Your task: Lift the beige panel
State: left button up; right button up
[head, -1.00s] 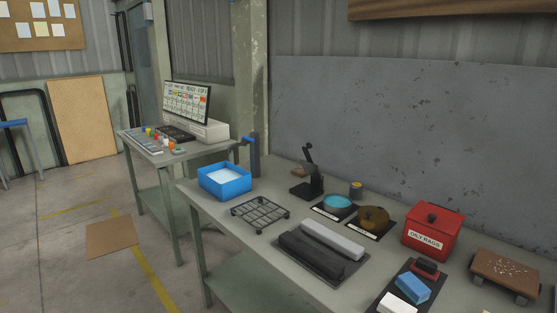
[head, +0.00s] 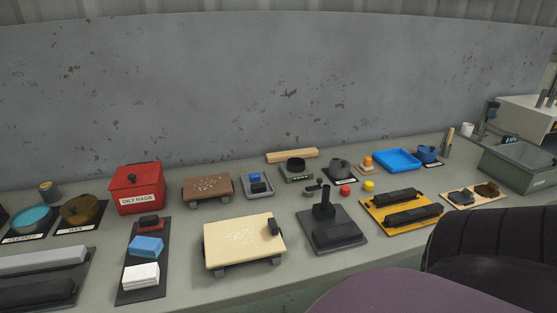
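A beige panel (head: 243,243) lies flat on short dark feet near the front edge of the workbench, left of centre in the head view. Pale specks are scattered over its top. A small dark block (head: 274,227) sits at its right side. Neither of my grippers shows in the head view, so nothing is seen touching the panel.
The workbench (head: 180,295) is crowded. A dark plate with an upright post (head: 330,230) stands right of the panel, a black tray with blocks (head: 126,280) left. Behind are a brown board (head: 208,187) and red box (head: 137,188). Dark rounded shapes fill the lower right.

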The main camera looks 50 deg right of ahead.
aim_at(232, 241)
jog(key=z, duration=1.3)
